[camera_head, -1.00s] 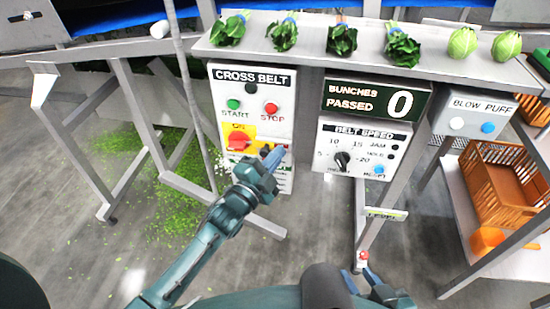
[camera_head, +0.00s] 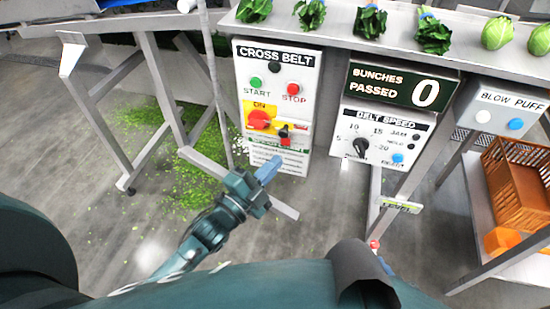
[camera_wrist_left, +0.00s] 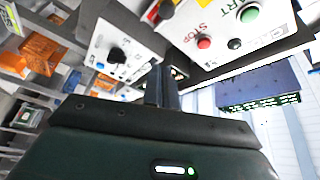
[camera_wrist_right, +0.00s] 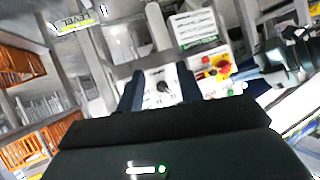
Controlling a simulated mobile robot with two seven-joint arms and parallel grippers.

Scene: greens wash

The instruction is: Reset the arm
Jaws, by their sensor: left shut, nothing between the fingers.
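My left gripper (camera_head: 268,170) is shut and empty, in front of the lower part of the CROSS BELT panel (camera_head: 241,82) in the head view. Its blue fingertips overlap the panel's lower label; I cannot tell the gap. In the left wrist view its two fingers (camera_wrist_left: 163,88) lie together. The panel carries a red switch on a yellow plate (camera_head: 259,119) and a small black lever (camera_head: 284,131). My right gripper (camera_wrist_right: 160,92) has its fingers apart with nothing between them in the right wrist view. In the head view it is almost wholly hidden behind my body.
A BELT SPEED panel (camera_head: 347,118), a BUNCHES PASSED display reading 0 (camera_head: 380,89) and a BLOW PUFF box (camera_head: 500,118) stand to the right. Leafy bunches (camera_head: 369,21) lie on the ledge above. An orange crate (camera_head: 515,185) sits far right. Green scraps cover the floor at left.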

